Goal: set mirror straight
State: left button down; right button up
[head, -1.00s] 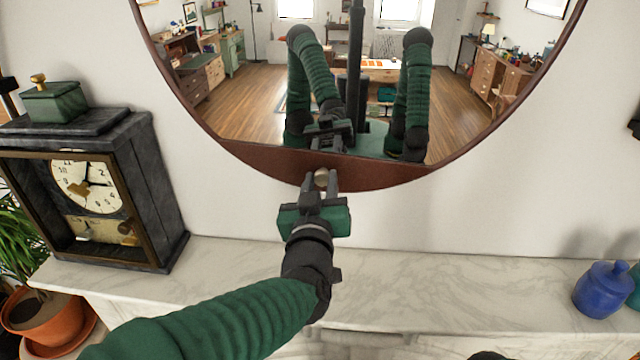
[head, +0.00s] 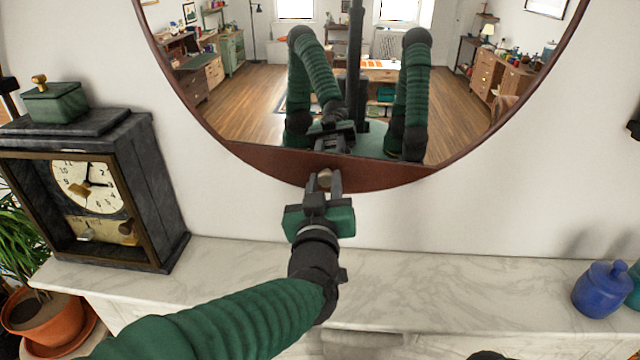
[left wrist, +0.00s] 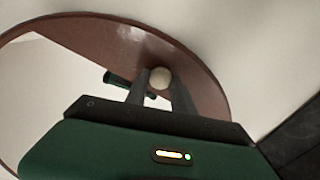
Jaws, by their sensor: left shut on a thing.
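The round mirror (head: 330,90) with a dark red-brown frame hangs on the white wall above the mantel; its top is out of view. The wide lower part of the frame (head: 270,160) carries a small pale round knob (head: 324,178). My left gripper (head: 324,184) is shut on the knob, one finger on each side. The left wrist view shows the knob (left wrist: 160,77) between the fingers and the frame (left wrist: 110,35) behind. The mirror's glass reflects my arms and the room.
A dark stone clock (head: 95,195) with a green box (head: 55,102) on top stands at the left of the marble mantel (head: 440,285). A blue jar (head: 602,290) stands at the right end. A potted plant (head: 45,315) is at the lower left. The mantel's middle is clear.

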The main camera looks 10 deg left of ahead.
aim_at(366, 175)
pick_arm(q)
jog(key=shift+n, duration=0.5)
jog(key=d+p, duration=0.1)
jog(key=d, duration=0.6)
jog(key=shift+d+f, duration=0.1)
jog(key=shift+d, duration=0.5)
jog(key=c, duration=1.4)
grip_release()
jog(key=shift+w+f, duration=0.1)
jog(key=shift+o, duration=1.1)
jog(key=shift+w+a, duration=0.1)
jog(key=shift+o, duration=0.5)
jog(key=shift+w+a+f, duration=0.1)
jog(key=shift+w+f, duration=0.05)
jog(key=shift+s, duration=0.5)
jog(key=s+b, duration=0.4)
jog(key=s, duration=1.2)
